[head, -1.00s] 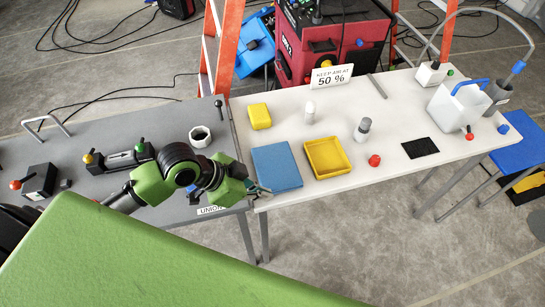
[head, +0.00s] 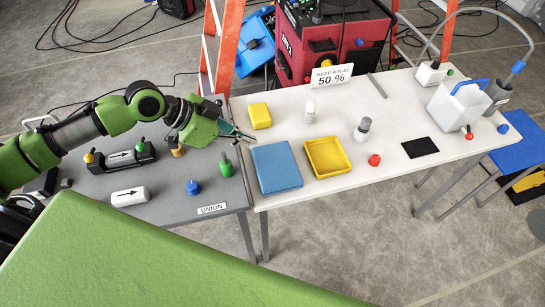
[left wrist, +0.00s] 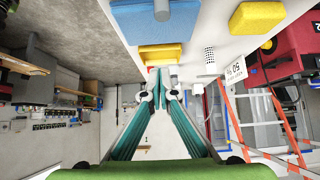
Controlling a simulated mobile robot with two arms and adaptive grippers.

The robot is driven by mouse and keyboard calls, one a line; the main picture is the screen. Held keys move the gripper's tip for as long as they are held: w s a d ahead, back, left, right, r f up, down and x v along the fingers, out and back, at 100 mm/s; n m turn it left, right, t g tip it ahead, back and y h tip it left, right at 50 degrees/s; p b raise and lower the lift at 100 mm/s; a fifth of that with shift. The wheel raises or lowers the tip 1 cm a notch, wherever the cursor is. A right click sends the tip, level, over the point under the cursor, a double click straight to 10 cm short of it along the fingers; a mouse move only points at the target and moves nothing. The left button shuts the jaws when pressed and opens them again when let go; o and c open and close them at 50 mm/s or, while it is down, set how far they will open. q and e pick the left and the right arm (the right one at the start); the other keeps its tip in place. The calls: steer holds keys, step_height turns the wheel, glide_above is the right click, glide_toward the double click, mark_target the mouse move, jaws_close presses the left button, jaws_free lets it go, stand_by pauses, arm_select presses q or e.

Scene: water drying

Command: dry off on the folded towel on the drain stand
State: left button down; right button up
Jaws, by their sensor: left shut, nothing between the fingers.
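A flat blue folded towel (head: 277,168) lies at the left end of the white table; it also shows at the top of the left wrist view (left wrist: 135,24). I cannot make out a separate drain stand. My left gripper (head: 252,138) is shut and empty, above the table's left edge, near the towel's back left corner and apart from it. In the left wrist view its fingers (left wrist: 163,76) meet at the tips with nothing between them. My right gripper is in no view.
A grey table (head: 165,215) adjoins on the left, with a white arrow-marked cylinder (head: 130,196). An orange ladder (head: 230,45) stands behind.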

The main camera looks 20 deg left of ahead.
arm_select(q)
steer(key=p, duration=0.3)
glide_above(282, 162)
steer(key=s+a, duration=0.2)
steer(key=a, duration=0.1)
steer(key=f, duration=0.5)
steer(key=shift+w+d+f, duration=0.1)
steer(key=shift+d+f, duration=0.1)
steer(key=shift+f, duration=0.2)
step_height(282, 162, down, 4)
steer(key=shift+w+d+r, duration=0.1)
steer(key=shift+d+r, duration=0.05)
steer(key=shift+f+p, duration=0.3)
steer(key=shift+f, duration=0.25)
